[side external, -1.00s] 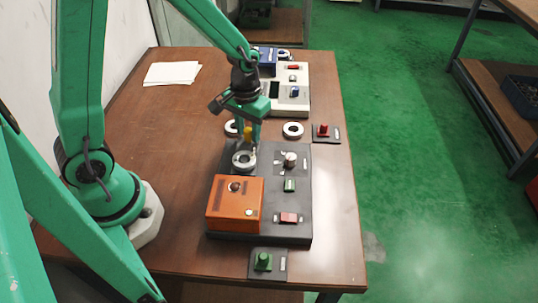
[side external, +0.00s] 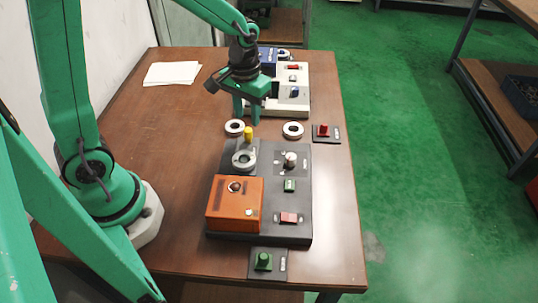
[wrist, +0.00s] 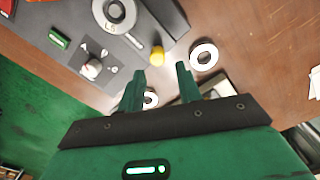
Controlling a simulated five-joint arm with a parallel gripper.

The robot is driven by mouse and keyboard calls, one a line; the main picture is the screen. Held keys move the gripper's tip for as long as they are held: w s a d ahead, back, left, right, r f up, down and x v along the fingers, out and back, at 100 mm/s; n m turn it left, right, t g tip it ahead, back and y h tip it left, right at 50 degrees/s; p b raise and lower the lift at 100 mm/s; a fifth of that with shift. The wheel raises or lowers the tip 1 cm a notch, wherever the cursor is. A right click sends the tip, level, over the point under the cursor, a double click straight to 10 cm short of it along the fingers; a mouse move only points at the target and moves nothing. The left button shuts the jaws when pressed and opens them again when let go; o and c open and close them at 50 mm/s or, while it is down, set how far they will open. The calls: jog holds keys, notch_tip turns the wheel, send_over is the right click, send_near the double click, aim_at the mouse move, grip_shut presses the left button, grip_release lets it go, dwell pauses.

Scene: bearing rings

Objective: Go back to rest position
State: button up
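My gripper (side external: 247,112) is raised above the table, over the area between the dark control panel (side external: 290,204) and the pale device behind it. Its two green fingers point down and stand apart with nothing between them; in the wrist view my gripper (wrist: 159,82) is also open and empty. Two bearing rings lie on the table near it: a left ring (side external: 234,127) and a right ring (side external: 293,130).
An orange box (side external: 235,204) sits on the dark panel's front left. A pale device (side external: 294,100) stands at the back. A red-button block (side external: 323,131) and a green-button block (side external: 264,263) are near the right and front edges. Papers (side external: 172,73) lie back left. The table's left side is clear.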

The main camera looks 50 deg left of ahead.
jog(key=shift+r, duration=0.5)
jog(key=shift+r, duration=0.15)
jog(key=shift+s+r, duration=0.1)
jog(key=shift+r, duration=0.15)
jog(key=s+a+r+m+t, duration=0.1)
jog(key=s+r+m+t, duration=0.2)
jog(key=s+r, duration=0.9)
jog(key=t, duration=0.2)
jog(key=shift+s+r+t, duration=0.2)
jog(key=shift+r+t, duration=0.1)
jog(key=shift+r, duration=0.1)
